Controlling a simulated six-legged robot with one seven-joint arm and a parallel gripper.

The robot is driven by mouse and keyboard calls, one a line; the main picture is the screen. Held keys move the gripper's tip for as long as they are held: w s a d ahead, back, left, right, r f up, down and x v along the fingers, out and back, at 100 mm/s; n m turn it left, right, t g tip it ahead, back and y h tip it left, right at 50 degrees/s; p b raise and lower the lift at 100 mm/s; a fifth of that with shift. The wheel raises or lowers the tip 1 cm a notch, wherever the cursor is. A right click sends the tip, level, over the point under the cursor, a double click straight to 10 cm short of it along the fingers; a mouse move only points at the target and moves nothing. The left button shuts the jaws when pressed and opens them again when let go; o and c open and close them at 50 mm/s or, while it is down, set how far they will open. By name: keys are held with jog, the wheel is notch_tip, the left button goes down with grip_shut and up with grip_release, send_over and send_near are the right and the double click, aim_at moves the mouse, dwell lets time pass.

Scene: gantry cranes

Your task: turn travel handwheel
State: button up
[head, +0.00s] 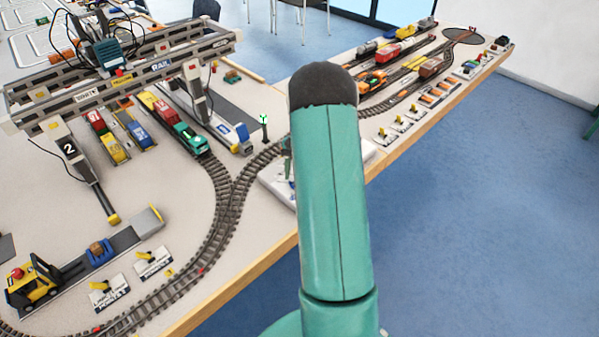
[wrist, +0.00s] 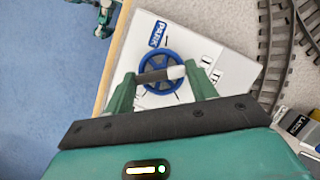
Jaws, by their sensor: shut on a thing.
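The travel handwheel (wrist: 157,55) is a blue spoked wheel on a white control box (wrist: 205,47) in the wrist view. A blue label reading PARK sits on the box beside the wheel. My gripper (wrist: 160,74) is over the wheel, with a green finger on each side of it. A short handle, dark at one end and pale at the other, spans between the fingers across the wheel, and the gripper is shut on it. In the head view my arm hides the wheel; only edges of the white box (head: 275,186) show beside it.
Model railway track (head: 222,200) curves close past the box on the left. A gantry crane (head: 120,80) stands over several wagons at the upper left. A yellow forklift (head: 33,283) is at the lower left. The wooden table edge (head: 245,275) runs beside the box; blue floor lies beyond.

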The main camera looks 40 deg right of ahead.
jog(key=o, duration=1)
jog(key=shift+d+r, duration=0.1)
jog(key=v, duration=1.3)
jog(key=shift+r, duration=0.3)
